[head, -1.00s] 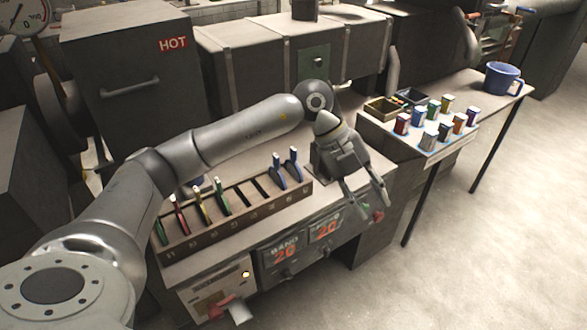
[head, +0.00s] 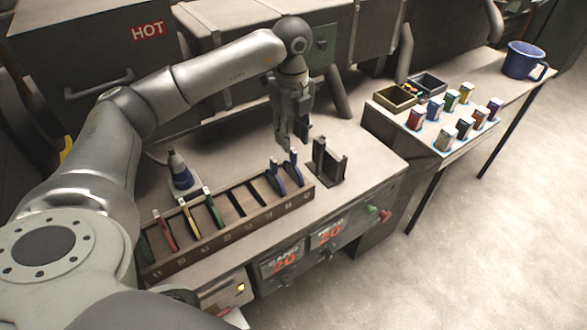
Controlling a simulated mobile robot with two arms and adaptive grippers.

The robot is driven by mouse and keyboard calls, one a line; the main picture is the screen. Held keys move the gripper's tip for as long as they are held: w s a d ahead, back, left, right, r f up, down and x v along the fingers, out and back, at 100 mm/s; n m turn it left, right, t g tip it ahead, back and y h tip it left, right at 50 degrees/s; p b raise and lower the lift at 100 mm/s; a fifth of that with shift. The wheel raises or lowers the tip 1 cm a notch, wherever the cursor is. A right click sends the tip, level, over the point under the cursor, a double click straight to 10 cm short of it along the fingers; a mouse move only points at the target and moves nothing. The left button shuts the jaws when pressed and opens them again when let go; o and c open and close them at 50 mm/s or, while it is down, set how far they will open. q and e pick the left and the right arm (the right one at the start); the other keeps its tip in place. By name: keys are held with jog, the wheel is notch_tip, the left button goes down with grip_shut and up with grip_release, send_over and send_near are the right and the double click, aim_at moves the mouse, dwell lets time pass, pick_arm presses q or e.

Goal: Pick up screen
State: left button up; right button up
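A wooden rack (head: 225,233) with numbered slots stands along the front of the bench. It holds upright, thin handled pieces that look like screens: a red one (head: 165,230), a yellow one (head: 189,216), a green one (head: 213,209) and two blue ones (head: 278,178) at the right end. Another green one is partly hidden by my arm at the left end. Slots between the green and blue pieces look empty. My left gripper (head: 296,141) points down behind and above the blue pieces, its fingertips apart and empty. My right gripper is not in view.
A dark U-shaped holder (head: 328,163) stands just right of the rack. A blue cone-shaped item (head: 181,172) stands behind it. A side table carries several coloured containers (head: 448,137), two small trays (head: 396,98) and a blue mug (head: 524,61). A HOT cabinet (head: 75,60) is behind.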

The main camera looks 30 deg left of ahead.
aim_at(294, 151)
pick_arm(q)
jog(key=shift+f, duration=0.45)
jog(key=shift+w+a+f, duration=0.1)
jog(key=shift+w+f, duration=0.05)
jog(key=shift+f, duration=0.2)
jog(key=f, duration=0.1)
jog(key=f+p, duration=0.1)
jog(key=f, duration=0.1)
jog(key=f+p, duration=0.1)
jog(key=shift+d+f, duration=0.15)
jog(key=shift+d, duration=0.1)
jog(key=shift+f, duration=0.3)
jog(key=shift+c, duration=0.9)
jog(key=c, duration=0.5)
grip_shut()
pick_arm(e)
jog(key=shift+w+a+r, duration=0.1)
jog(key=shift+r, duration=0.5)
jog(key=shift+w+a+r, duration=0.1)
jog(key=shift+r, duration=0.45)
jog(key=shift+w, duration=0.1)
